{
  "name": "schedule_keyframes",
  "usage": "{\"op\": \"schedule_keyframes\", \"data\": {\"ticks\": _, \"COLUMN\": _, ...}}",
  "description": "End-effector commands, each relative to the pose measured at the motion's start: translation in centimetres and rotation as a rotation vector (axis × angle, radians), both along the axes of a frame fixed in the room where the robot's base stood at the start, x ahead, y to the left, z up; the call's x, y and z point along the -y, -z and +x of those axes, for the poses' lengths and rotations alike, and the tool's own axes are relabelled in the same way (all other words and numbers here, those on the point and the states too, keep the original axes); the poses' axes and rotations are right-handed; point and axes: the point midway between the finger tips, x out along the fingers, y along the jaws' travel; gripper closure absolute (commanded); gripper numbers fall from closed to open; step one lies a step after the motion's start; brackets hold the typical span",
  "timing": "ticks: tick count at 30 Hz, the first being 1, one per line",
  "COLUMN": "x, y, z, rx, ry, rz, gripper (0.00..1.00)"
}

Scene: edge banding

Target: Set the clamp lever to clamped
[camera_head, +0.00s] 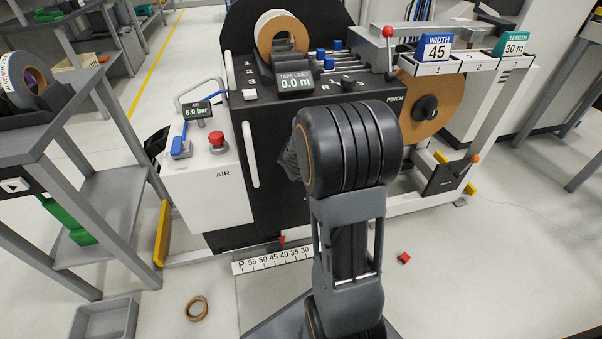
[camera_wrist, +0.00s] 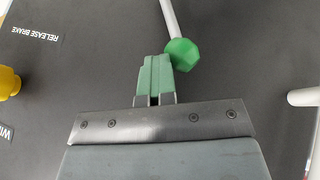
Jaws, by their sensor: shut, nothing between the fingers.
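In the wrist view, a lever with a faceted green knob (camera_wrist: 182,54) and a pale rod (camera_wrist: 169,17) stands before a dark panel. No clamp label is readable, so I cannot tell for sure that it is the clamp lever. My gripper (camera_wrist: 155,60) is shut and empty, its green fingers just left of the knob. The fingers are very close to the knob; I cannot tell whether they touch it. In the head view my arm hides the gripper and this lever. A red-knobbed lever (camera_head: 388,31) stands upright near the PINCH label there.
The dark machine (camera_head: 270,150) carries a white AIR box (camera_head: 205,185). In the wrist view, a yellow knob (camera_wrist: 8,83) is at left and a pale bar (camera_wrist: 304,97) at right. A grey bin (camera_head: 104,318), tape roll (camera_head: 197,308) and red block (camera_head: 404,258) lie on the floor.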

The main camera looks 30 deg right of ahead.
Motion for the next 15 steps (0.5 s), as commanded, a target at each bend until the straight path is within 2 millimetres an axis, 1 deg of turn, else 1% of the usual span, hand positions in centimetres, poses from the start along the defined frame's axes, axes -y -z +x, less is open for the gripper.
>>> {"op": "schedule_keyframes", "data": {"ticks": 15, "x": -0.61, "y": 0.19, "z": 0.20, "rx": 0.003, "ry": -0.012, "rz": 0.009, "gripper": 1.00}}
